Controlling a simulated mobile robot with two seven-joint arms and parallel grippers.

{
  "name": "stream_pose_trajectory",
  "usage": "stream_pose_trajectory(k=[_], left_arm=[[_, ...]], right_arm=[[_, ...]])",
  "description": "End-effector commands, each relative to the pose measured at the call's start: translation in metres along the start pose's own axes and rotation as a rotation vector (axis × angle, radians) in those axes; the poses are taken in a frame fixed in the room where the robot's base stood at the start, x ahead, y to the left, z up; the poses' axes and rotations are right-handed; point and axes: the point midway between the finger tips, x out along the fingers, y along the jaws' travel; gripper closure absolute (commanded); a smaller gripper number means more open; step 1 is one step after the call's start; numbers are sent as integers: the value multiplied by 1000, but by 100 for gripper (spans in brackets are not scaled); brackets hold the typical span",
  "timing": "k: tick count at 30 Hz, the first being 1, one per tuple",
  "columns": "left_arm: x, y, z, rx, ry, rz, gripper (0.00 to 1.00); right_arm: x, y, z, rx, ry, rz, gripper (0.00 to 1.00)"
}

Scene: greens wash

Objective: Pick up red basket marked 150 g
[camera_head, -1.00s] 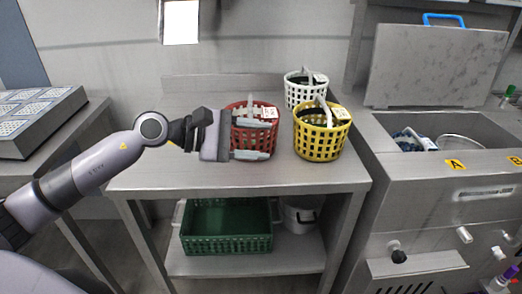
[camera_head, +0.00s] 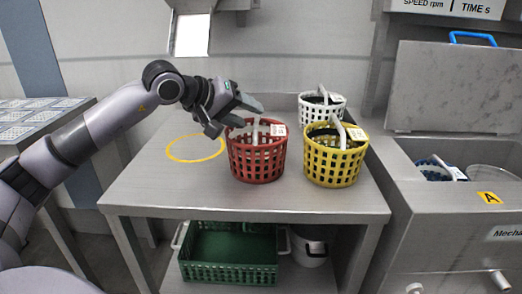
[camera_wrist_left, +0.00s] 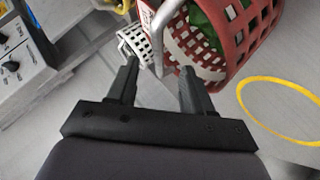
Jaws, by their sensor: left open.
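The red basket (camera_head: 257,161) stands upright on the steel table, with a pale handle and a white tag whose writing is too small to read. In the left wrist view the red basket (camera_wrist_left: 268,22) holds green leaves, and its grey handle (camera_wrist_left: 168,22) reaches down toward the gap between my fingertips. My left gripper (camera_head: 238,118) is open at the basket's upper left rim; it also shows in the left wrist view (camera_wrist_left: 157,76). I cannot tell whether the fingers touch the handle. My right gripper is out of view.
A yellow basket (camera_head: 334,166) stands close to the right of the red one, with a white basket (camera_head: 335,112) behind it. A yellow ring (camera_head: 172,153) marks bare table to the left. A green crate (camera_head: 230,274) sits on the shelf below. A steel sink unit (camera_head: 420,190) is at right.

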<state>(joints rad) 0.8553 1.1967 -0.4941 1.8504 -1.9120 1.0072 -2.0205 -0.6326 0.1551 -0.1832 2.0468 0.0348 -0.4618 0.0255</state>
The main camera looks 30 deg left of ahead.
Motion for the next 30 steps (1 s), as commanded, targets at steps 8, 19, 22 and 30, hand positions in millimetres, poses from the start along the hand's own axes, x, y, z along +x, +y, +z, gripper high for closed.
stream_pose_trajectory(k=[8, 19, 22, 30], left_arm=[[31, 4, 9, -2, -4, 4, 49], [56, 4, 9, -1, 0, 1, 49], [55, 4, 9, 0, 0, 1, 49], [55, 4, 9, 0, -1, -1, 100]], right_arm=[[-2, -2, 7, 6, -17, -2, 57], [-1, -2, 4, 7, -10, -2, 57], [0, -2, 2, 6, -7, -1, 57], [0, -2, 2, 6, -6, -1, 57]])
